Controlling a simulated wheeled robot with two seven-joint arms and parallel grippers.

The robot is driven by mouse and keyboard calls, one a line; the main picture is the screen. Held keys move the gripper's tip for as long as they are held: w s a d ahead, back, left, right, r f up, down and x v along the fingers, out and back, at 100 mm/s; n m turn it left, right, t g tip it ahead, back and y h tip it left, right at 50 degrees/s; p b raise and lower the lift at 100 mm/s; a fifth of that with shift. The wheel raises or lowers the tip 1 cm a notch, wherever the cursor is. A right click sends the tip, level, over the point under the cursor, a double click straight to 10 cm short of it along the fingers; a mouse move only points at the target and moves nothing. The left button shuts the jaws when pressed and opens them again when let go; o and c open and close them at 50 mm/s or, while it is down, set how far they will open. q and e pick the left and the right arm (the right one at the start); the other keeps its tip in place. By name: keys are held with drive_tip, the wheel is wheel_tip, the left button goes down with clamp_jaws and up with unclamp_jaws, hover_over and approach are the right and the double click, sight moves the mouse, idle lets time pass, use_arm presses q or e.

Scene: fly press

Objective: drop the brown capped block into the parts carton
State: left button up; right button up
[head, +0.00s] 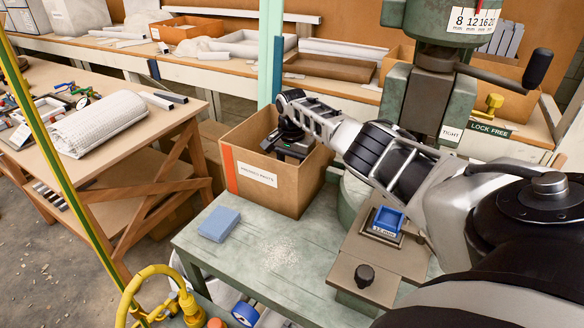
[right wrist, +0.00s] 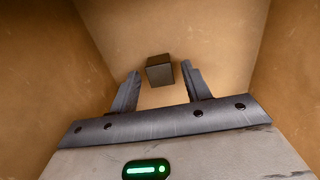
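The parts carton (head: 262,186) is an open brown cardboard box with an orange stripe and a white label, standing on the green bench. My right arm reaches in from the right, and my right gripper (head: 290,147) is inside the carton's opening, pointing down. In the right wrist view the right gripper (right wrist: 161,72) has its fingers spread. A small brown block (right wrist: 159,72) with a darker side shows between and beyond the fingertips, with gaps on both sides. The block is hidden in the head view. My left gripper is not in view.
The green fly press (head: 440,95) stands right of the carton, with a blue piece (head: 388,219) in its labelled fixture. A blue pad (head: 219,223) lies on the bench before the carton. A yellow hose (head: 150,280) is at the front left. Carton walls surround the gripper.

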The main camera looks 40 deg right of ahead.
drive_tip(key=shift+r, duration=0.1)
drive_tip(key=shift+r, duration=0.4)
wheel_tip(320, 180, up, 12)
drive_tip(key=shift+r, duration=0.2)
idle(0.4)
